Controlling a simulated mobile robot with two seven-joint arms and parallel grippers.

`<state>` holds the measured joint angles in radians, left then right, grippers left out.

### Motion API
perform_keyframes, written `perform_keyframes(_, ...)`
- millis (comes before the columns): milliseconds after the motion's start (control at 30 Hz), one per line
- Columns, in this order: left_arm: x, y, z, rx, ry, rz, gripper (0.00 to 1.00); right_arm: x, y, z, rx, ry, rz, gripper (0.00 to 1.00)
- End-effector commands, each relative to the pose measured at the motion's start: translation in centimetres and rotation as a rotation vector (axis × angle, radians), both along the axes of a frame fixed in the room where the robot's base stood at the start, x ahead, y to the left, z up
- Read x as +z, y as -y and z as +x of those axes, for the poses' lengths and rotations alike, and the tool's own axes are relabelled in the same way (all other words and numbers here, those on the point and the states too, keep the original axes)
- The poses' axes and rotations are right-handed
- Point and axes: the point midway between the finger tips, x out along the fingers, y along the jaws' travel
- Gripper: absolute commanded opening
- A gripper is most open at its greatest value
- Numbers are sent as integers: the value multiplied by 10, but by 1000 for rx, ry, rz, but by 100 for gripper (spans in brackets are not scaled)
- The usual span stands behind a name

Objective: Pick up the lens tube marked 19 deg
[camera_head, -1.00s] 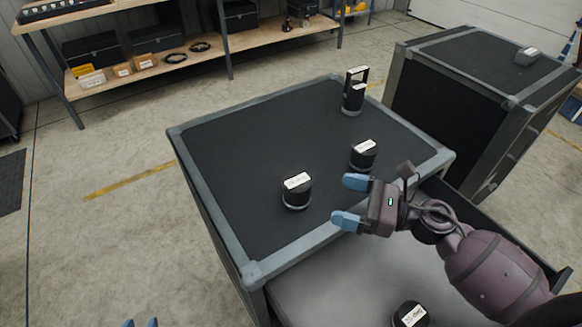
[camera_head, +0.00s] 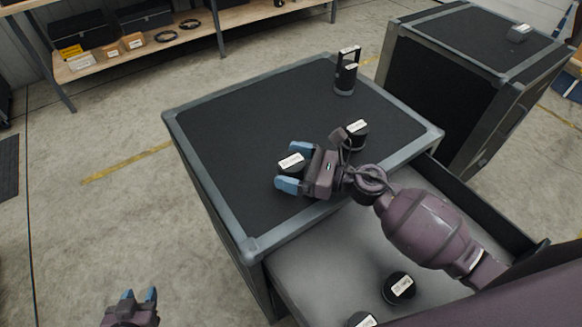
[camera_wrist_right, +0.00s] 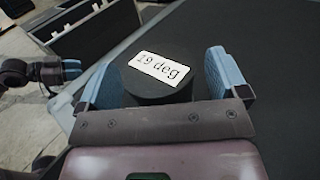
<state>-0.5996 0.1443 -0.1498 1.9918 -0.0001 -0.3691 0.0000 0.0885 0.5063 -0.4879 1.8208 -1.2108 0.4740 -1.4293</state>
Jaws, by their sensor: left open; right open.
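The lens tube marked 19 deg (camera_wrist_right: 158,78) is a short black cylinder with a white label on top. In the head view the same tube (camera_head: 291,165) stands upright on the black case top (camera_head: 225,125). My right gripper (camera_head: 284,167) is open around it, with one blue fingertip on each side. In the right wrist view the blue fingers (camera_wrist_right: 165,82) flank the tube, with a gap visible on the right side; contact on the left is unclear. My left gripper (camera_head: 138,296) is open and empty at the bottom left, over the floor.
Another black labelled tube (camera_head: 357,134) stands just behind my right gripper. A taller one with a handle (camera_head: 345,78) is at the far corner. An open drawer (camera_head: 330,262) holds two more tubes. A second case (camera_head: 470,75) stands right.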

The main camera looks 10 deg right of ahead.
Motion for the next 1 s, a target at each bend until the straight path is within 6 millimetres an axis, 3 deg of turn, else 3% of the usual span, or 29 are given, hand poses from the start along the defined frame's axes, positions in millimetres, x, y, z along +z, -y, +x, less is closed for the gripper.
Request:
perform_keyframes(300,2,1,2,-1,5,-2,43,0,-5,3,0,0,-1,92)
perform_keyframes(700,0,1,-1,1,-1,-2,43,0,-5,3,0,0,-1,32)
perform_keyframes(1000,-1,0,-4,3,-9,-2,43,4,-5,3,0,3,-2,30)
